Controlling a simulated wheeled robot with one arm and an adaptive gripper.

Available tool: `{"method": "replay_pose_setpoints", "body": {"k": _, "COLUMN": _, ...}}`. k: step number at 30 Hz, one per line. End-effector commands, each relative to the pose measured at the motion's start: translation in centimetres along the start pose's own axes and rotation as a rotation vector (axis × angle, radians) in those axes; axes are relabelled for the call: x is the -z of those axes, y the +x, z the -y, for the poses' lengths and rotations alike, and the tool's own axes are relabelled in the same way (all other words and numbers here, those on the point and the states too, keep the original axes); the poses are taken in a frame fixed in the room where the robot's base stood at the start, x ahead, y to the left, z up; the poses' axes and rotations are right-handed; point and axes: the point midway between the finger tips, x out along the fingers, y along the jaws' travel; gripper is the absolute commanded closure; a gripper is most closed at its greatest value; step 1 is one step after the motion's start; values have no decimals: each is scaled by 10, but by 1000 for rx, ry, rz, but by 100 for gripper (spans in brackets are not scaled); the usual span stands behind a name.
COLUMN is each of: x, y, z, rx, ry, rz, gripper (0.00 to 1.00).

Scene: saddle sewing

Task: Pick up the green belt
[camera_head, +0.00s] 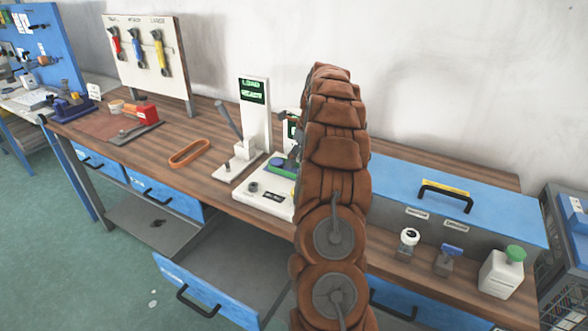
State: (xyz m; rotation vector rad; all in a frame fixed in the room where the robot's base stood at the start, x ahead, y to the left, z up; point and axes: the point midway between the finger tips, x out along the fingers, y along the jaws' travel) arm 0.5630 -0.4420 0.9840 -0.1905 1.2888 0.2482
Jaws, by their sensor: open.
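I see no clear green belt. A small green and blue piece (281,167) sits on the white machine at the table's middle, partly hidden behind my arm; I cannot tell if it is a belt. An orange-brown belt loop (188,153) lies flat on the wooden table to the left of the machine. My brown-covered arm rises through the picture's middle and bends over at the top. My gripper is hidden behind it.
A tool board (147,55) stands at the back left. A blue-fronted drawer (208,291) stands open below the wooden table (221,163).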

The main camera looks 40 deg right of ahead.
Motion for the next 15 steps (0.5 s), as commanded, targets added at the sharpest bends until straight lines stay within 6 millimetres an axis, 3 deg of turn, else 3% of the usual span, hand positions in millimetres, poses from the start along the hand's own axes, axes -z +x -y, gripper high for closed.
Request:
{"method": "replay_pose_setpoints", "body": {"k": 9, "x": -2, "y": 40, "z": -1, "rx": -7, "ry": 1, "rz": -4, "gripper": 2}}
{"method": "replay_pose_setpoints", "body": {"k": 15, "x": -2, "y": 46, "z": 0, "rx": -3, "ry": 0, "rz": -2, "gripper": 2}}
